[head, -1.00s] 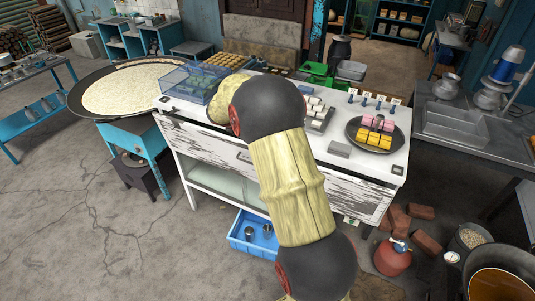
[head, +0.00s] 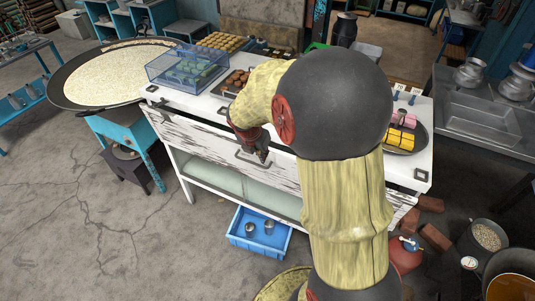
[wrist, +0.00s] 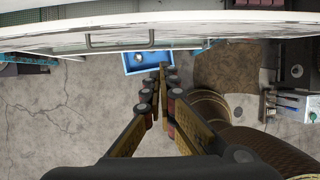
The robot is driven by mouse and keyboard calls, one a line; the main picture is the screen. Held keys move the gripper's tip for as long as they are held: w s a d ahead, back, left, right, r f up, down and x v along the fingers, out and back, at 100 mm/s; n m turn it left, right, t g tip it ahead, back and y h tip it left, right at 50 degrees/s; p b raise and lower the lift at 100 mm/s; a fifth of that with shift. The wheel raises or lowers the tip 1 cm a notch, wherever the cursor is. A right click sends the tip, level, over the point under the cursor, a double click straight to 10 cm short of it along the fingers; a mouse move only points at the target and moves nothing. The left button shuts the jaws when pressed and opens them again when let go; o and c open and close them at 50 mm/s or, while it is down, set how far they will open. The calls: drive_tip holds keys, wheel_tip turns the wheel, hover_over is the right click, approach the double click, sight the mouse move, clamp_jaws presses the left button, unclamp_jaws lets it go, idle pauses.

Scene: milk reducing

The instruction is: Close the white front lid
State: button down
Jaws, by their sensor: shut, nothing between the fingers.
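The white front lid (head: 190,138) is a worn, paint-chipped panel along the front of the white counter. A dark gap shows between its top edge and the counter top at the left, so it seems to stand partly open. Its handle (head: 236,158) is a dark bar on the panel. In the wrist view the lid (wrist: 215,33) spans the top of the picture, with its handle (wrist: 120,41) at upper left. My gripper (head: 264,158) is in front of the lid, just right of the handle. In the wrist view my gripper (wrist: 157,90) is shut and empty, pointing toward the lid.
A blue crate (head: 238,236) with metal cups sits on the floor below the counter. A clear blue box (head: 150,72) and trays of sweets stand on the counter top (head: 425,160). A big round pan (head: 58,100) stands left. Bricks and a red canister (head: 408,260) lie right.

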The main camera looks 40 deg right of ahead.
sight(275, 156)
drive_tip(key=w+d+f, duration=0.1)
drive_tip(key=d+f, duration=0.1)
drive_tip(key=w+d+f+b, duration=0.1)
drive_tip(key=d+f, duration=0.1)
drive_tip(key=f, duration=0.1)
drive_tip(key=w+d+f, duration=0.1)
drive_tip(key=d+f, duration=0.2)
drive_tip(key=shift+f, duration=0.15)
idle(0.4)
drive_tip(key=shift+w+d+r+p, duration=0.2)
drive_tip(key=shift+d+r+p, duration=0.05)
drive_tip(key=shift+d+p, duration=0.25)
drive_tip(key=shift+w+d+r+p, duration=0.15)
drive_tip(key=shift+d+r+p, duration=0.05)
drive_tip(key=shift+d+p, duration=0.2)
drive_tip(key=shift+w+d+f, duration=0.1)
drive_tip(key=shift+d, duration=0.2)
